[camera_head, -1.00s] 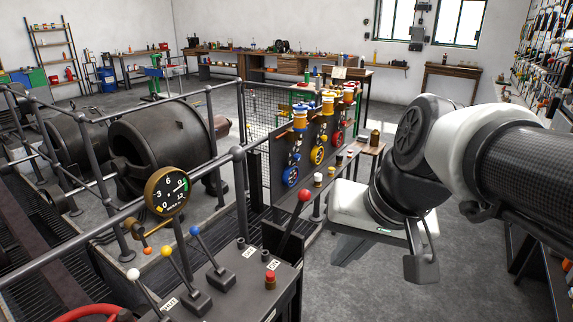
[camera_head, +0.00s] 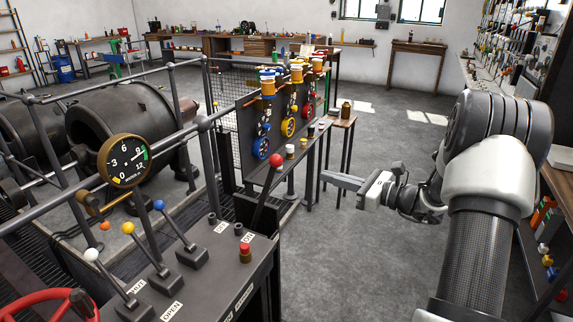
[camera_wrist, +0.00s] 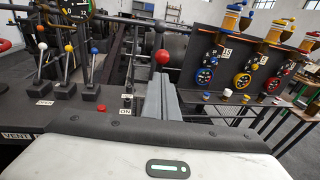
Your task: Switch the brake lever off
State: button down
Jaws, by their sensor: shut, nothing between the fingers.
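A dark lever with a red ball knob (camera_head: 276,160) rises from the right end of the control console (camera_head: 205,285), leaning a little to the right. Its knob (camera_wrist: 162,57) shows in the wrist view just beyond my fingertips. Small labels lie on the console near it; one reads ON in the wrist view. No label naming the brake is readable. My gripper (camera_head: 326,177) is shut and empty, to the right of the red-knobbed lever and apart from it in the head view. In the wrist view, my fingers (camera_wrist: 160,93) partly hide the lever's lower part.
Levers with white (camera_head: 91,255), yellow (camera_head: 128,228) and blue (camera_head: 159,205) knobs stand left on the console. A red button (camera_head: 245,252) sits near its right edge. A gauge (camera_head: 126,160) and railings stand behind. A panel with coloured wheels (camera_head: 289,127) is beyond; floor right is open.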

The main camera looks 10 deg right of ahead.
jog(key=shift+d, duration=0.2)
jog(key=shift+w+a, duration=0.1)
send_near(281, 163)
jog(key=x, duration=0.6)
jog(key=shift+w+a, duration=0.1)
jog(key=shift+w, duration=0.1)
